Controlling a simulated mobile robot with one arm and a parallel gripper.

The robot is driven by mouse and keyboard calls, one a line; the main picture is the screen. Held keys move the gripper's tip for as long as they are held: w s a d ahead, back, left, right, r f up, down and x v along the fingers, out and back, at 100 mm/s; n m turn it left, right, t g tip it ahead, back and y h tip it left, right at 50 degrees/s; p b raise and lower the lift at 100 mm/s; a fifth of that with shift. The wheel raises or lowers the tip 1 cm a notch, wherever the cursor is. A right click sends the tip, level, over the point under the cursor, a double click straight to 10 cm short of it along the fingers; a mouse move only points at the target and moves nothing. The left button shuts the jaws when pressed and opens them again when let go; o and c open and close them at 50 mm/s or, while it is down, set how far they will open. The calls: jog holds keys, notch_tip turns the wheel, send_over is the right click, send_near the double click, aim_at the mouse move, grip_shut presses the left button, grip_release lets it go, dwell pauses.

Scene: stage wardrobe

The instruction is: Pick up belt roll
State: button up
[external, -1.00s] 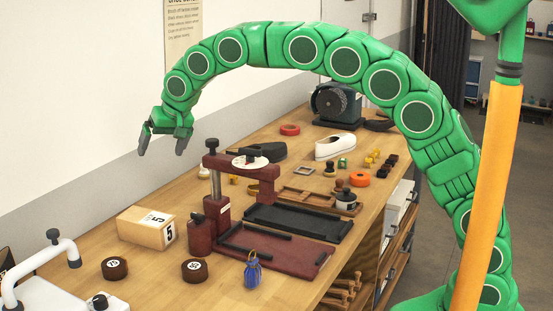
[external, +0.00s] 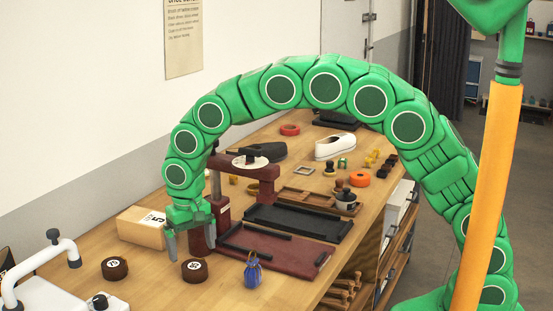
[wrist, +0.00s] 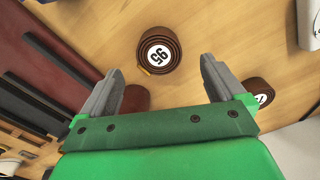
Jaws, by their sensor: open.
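Two brown belt rolls with white number labels lie flat on the wooden workbench. The right one (external: 195,270) is below and just in front of my gripper (external: 191,245); the other (external: 115,268) lies to its left. In the wrist view, the roll labelled 95 (wrist: 172,37) is just beyond the open, empty fingers (wrist: 161,65), roughly centred between their tips. The second roll (wrist: 259,87) is partly hidden behind the right finger. My gripper points down with its fingers spread, above the bench and apart from the rolls.
A white device with a curved handle (external: 62,246) is at far left.

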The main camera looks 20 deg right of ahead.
aim_at(197, 261)
notch_tip(197, 261, down, 5)
jog(key=shift+f, duration=0.1)
jog(key=c, duration=1.2)
jog(key=shift+r, duration=0.2)
